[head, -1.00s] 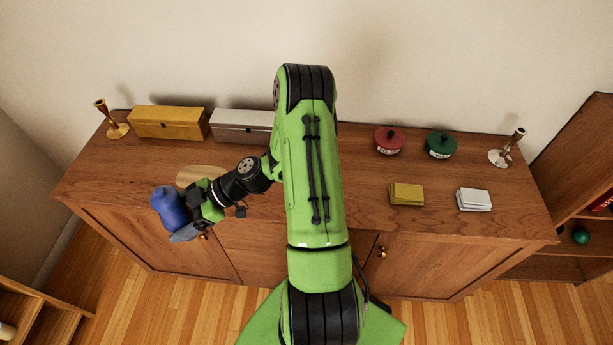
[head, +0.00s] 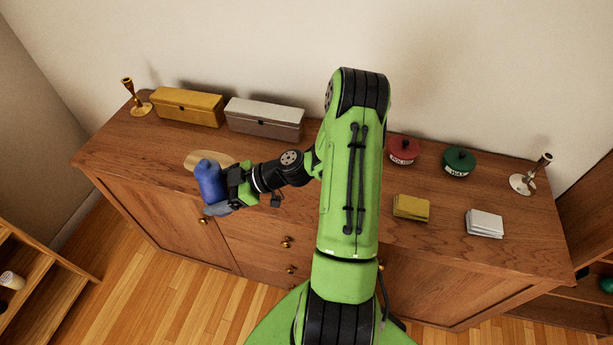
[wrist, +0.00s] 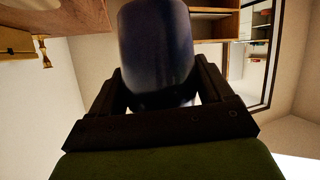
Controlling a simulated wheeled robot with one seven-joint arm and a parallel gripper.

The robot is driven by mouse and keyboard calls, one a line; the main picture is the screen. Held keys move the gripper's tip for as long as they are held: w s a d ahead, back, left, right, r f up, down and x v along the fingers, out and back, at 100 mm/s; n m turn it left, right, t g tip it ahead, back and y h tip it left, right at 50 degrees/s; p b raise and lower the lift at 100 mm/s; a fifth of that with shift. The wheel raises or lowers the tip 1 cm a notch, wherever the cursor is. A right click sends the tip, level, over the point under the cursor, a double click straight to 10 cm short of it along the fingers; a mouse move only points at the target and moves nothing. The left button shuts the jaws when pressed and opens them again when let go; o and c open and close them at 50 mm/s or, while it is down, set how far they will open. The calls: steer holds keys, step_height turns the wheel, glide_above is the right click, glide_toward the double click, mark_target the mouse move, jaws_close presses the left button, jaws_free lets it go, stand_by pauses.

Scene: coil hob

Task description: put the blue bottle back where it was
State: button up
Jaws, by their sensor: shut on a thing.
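The blue bottle (head: 210,183) is held in my gripper (head: 226,190) at the left front part of the wooden sideboard top, in the head view. In the wrist view the blue bottle (wrist: 157,50) stands between the two dark fingers of my gripper (wrist: 158,88), which are shut on it. A pale round wooden disc (head: 196,160) lies on the sideboard just behind the bottle, partly hidden by it. I cannot tell the bottle's exact height above the top.
On the sideboard (head: 330,215) stand a brass candlestick (head: 137,98), a yellow box (head: 188,107), a white box (head: 264,118), red (head: 403,151) and green (head: 458,162) pots, yellow (head: 411,207) and white (head: 484,223) stacks, and a silver candlestick (head: 530,175). An open shelf (head: 35,275) stands lower left.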

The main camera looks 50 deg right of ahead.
steer(key=s+d+r+m+t+h+b, duration=0.15)
steer(key=d+m+h+b, duration=0.3)
steer(key=d, duration=0.95)
steer(key=s+d+m+t+h+b, duration=0.2)
steer(key=d+m+t+h+b, duration=0.25)
steer(key=d, duration=0.85)
steer(key=shift+g+h, duration=0.5)
steer(key=shift+g, duration=0.4)
step_height(320, 180, down, 9)
steer(key=shift+s+f+b, duration=0.15)
steer(key=shift+f+b, duration=0.05)
steer(key=shift+b, duration=0.55)
steer(key=shift+r, duration=0.1)
